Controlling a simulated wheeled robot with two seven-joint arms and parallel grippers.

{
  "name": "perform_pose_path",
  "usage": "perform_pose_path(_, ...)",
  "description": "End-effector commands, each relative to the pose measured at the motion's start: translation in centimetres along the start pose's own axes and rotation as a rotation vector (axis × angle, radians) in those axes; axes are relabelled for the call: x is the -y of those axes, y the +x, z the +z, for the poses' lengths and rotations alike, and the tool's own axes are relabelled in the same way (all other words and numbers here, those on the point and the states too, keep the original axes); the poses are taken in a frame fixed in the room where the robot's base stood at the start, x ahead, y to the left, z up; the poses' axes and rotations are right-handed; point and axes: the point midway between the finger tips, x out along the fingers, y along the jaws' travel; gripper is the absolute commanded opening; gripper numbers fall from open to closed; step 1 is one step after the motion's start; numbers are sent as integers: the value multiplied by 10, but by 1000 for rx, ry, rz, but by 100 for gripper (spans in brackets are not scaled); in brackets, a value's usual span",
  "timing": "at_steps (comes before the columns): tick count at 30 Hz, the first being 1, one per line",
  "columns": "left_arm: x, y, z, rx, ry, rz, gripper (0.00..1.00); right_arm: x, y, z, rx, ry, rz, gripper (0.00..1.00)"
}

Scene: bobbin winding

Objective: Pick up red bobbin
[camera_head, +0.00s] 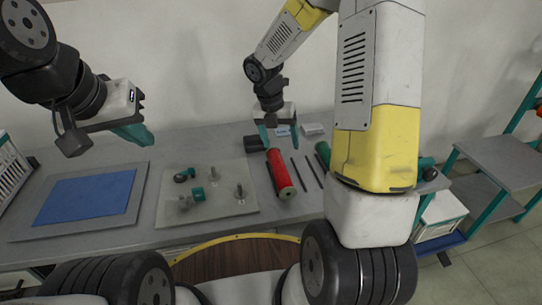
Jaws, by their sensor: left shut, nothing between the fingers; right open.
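The red bobbin (285,173) lies on the grey table, pointing from the back toward the front edge, with a pale tan end facing me. My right gripper (281,143) is open, its green fingers pointing down at the far end of the bobbin. One finger is left of that end and the other right of it; I cannot tell whether they touch it. My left gripper (136,136) is shut and empty, raised over the left part of the table, well away from the bobbin.
A blue mat (87,197) on a grey board lies at the left. A pale plate (225,203) with small green and grey parts lies left of the bobbin. Thin dark rods (306,173) and a green cylinder (323,154) lie to its right. Shelves (497,160) stand at the far right.

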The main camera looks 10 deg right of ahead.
Motion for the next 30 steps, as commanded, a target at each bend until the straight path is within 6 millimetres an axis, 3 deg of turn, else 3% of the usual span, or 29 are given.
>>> perform_pose_path(1, 0, 0, 0, 0, 0, 0, 0, -9, 20, 2, -19, -125, -12, 73)
perform_pose_path(3, 0, 0, 0, 0, 0, 0, 0, -17, 38, 4, -32, -275, -20, 73)
perform_pose_path(9, 0, 0, 0, 0, 0, 0, 0, -28, 67, 6, -51, -489, -28, 73)
perform_pose_path(25, 0, 0, 0, 0, 0, 0, 0, -34, 134, 5, -53, -505, -29, 73)
perform_pose_path(30, 0, 0, 0, 0, 0, 0, 0, -34, 144, 5, -52, -503, -28, 73)
